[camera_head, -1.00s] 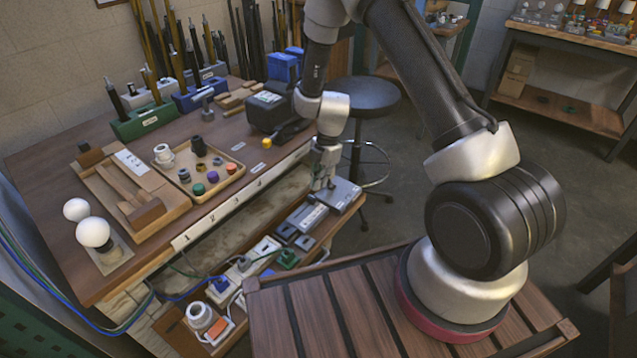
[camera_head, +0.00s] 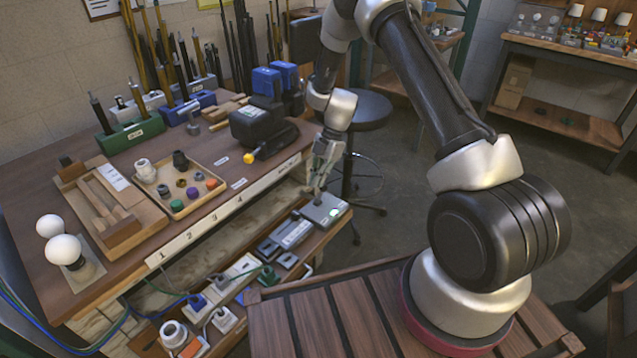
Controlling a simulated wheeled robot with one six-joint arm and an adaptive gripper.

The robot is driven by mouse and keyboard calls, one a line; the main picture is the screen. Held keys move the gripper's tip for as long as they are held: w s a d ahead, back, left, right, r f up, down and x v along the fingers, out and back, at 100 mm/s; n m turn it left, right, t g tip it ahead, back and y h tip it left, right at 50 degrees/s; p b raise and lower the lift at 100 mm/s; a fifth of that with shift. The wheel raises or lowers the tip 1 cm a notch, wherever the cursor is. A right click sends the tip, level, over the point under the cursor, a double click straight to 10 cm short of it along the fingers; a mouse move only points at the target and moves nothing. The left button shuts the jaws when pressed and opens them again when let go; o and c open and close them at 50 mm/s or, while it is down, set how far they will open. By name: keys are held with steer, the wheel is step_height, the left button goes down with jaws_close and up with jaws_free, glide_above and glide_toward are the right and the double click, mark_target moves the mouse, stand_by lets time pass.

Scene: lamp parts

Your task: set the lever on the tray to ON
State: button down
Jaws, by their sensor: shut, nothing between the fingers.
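A grey box (camera_head: 328,209) sits at the right end of the low wooden tray (camera_head: 146,338) in front of the workbench.
Several switch boxes, sockets and cables lie along the tray to the left. A round stool (camera_head: 360,111) stands behind my gripper. Open floor lies to the right.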

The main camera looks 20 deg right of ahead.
steer(key=shift+w+d+f, duration=0.2)
steer(key=shift+w+d, duration=0.3)
steer(key=shift+d, duration=0.15)
steer(key=shift+w+d+f, duration=0.15)
steer(key=shift+w+d, duration=0.3)
steer(key=shift+d, duration=0.2)
